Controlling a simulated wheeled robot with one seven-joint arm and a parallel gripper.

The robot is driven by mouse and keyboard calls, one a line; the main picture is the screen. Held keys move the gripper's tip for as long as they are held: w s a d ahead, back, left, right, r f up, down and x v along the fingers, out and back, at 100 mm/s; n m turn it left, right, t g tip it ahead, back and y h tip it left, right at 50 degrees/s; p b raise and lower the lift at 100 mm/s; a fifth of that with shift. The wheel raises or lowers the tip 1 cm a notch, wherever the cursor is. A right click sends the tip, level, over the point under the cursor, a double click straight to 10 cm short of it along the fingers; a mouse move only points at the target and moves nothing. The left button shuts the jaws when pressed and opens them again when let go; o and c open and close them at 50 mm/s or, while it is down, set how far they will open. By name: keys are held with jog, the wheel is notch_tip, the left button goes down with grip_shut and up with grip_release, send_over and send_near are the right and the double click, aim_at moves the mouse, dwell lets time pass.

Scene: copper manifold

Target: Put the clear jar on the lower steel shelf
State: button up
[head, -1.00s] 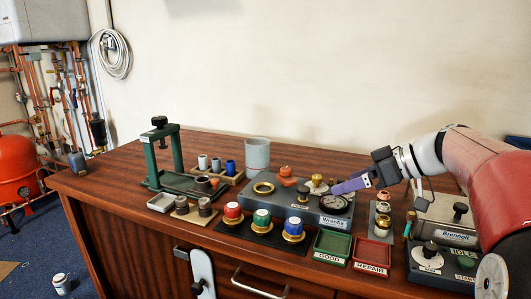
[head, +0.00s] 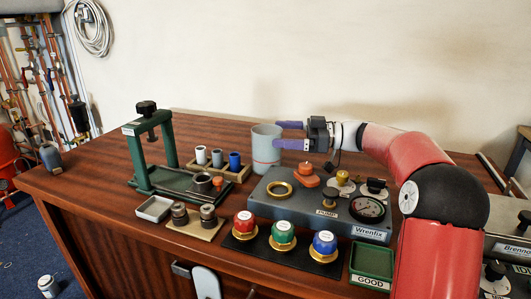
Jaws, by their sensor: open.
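My gripper (head: 282,134) is open and comes in level from the right at the jar's upper part. The near finger overlaps the jar's right edge, and the far finger reaches beside its rim. I cannot tell whether either finger touches it. No steel shelf shows in this view.
A wooden rack with several small cylinders (head: 217,166) stands just left of the jar. The grey Wrenfix block (head: 320,208) with gauge and knobs lies in front. A green press frame (head: 155,160) stands farther left. The bench top (head: 215,127) behind is clear.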

aim_at(267, 134)
jog(key=a, duration=0.4)
jog(key=shift+w+a+f+p, duration=0.2)
jog(key=shift+w+a+p, duration=0.05)
jog(key=shift+a+p, duration=0.1)
jog(key=shift+c, duration=0.5)
jog(key=c, duration=1.6)
